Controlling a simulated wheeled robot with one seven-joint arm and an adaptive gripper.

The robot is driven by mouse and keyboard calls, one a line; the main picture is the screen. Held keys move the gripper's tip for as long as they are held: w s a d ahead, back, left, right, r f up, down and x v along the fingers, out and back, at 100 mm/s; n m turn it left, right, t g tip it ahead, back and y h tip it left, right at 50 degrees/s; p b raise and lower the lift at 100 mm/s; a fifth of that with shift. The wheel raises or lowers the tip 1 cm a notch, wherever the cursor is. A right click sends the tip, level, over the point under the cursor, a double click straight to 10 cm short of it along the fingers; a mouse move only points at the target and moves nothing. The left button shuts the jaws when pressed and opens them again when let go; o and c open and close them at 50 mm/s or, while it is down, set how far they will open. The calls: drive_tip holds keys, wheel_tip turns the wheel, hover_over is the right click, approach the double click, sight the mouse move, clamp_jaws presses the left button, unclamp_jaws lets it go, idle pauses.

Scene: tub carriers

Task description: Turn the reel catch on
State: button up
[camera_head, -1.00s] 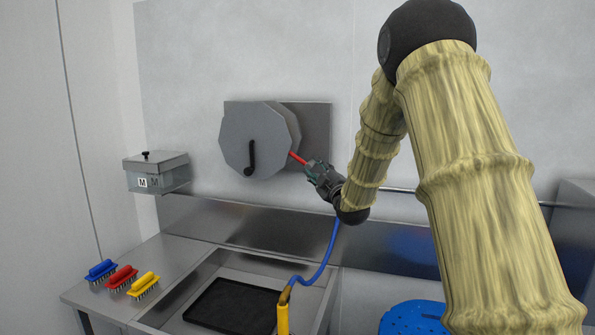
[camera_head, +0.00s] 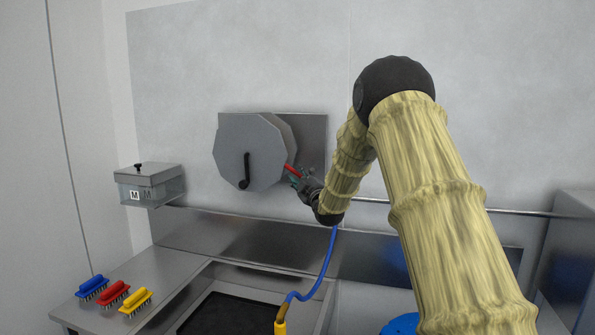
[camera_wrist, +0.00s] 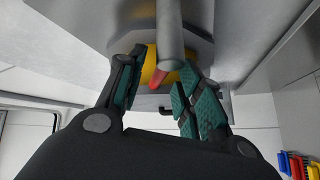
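The grey wall reel (camera_head: 248,152) has a black crank on its front face. The red catch lever (camera_head: 291,169) sticks out at the reel's right side, angled down to the right. My gripper (camera_head: 300,181) is at the lever's outer end. In the wrist view the red lever (camera_wrist: 159,77) lies between the green-padded fingers of my gripper (camera_wrist: 158,88), in front of a yellow part (camera_wrist: 151,66) and beside a grey cylinder (camera_wrist: 169,30). The fingers are apart, with gaps beside the lever. I cannot tell whether either finger touches it.
A steel sink (camera_head: 190,318) with a black mat stands below. A blue hose (camera_head: 326,265) hangs down to a yellow nozzle. Blue, red and yellow brushes (camera_head: 114,293) lie on the left counter. A lidded box (camera_head: 150,185) hangs on the wall. A rail (camera_head: 480,210) runs behind my arm.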

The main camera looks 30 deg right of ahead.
drive_tip(key=shift+w+r, duration=0.2)
drive_tip(key=shift+w, duration=0.25)
drive_tip(key=shift+w+d+f, duration=0.1)
drive_tip(key=shift+w, duration=0.4)
drive_tip(key=shift+s, duration=0.1)
clamp_jaws()
